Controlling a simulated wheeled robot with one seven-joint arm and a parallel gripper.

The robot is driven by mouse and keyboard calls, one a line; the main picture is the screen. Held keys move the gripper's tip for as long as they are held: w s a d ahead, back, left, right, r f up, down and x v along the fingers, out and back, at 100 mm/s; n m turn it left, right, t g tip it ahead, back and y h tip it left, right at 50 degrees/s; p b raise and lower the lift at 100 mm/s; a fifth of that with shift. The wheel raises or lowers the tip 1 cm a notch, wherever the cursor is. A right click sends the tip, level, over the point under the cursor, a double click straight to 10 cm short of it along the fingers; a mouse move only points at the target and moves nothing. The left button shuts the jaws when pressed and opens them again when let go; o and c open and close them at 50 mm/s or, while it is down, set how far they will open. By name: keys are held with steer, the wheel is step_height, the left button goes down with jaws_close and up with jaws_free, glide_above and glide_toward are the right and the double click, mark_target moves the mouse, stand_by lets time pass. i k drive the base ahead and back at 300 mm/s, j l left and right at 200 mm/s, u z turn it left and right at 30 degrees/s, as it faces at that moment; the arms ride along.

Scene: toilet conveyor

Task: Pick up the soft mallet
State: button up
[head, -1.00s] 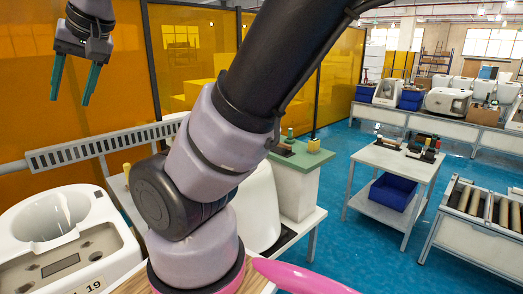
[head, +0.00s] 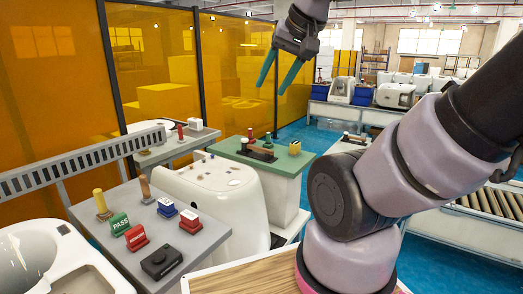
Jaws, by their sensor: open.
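My gripper (head: 272,80) is open and empty, with two green fingers pointing down, high in the upper middle of the head view. In the picture it hangs above the green-topped stand (head: 226,152). I cannot single out the soft mallet for sure. A dark tool with a brown part (head: 258,152) lies on the green top and may be it, but it is too small to tell. The gripper is well apart from it and touches nothing.
A grey table (head: 205,250) at the left holds a green PASS block (head: 119,223), red and blue stamps and a black box (head: 161,262). A white toilet body (head: 225,195) stands beside it. Orange panels (head: 50,120) close off the back left. A wooden top (head: 240,281) lies in front.

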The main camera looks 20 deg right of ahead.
mark_target(245, 146)
steer(key=z, duration=0.4)
steer(key=i+l+z, duration=0.15)
steer(key=i, duration=0.25)
steer(key=i+l+z, duration=0.15)
steer(key=i+l, duration=0.2)
steer(key=i+l+z, duration=0.15)
steer(key=i, duration=0.3)
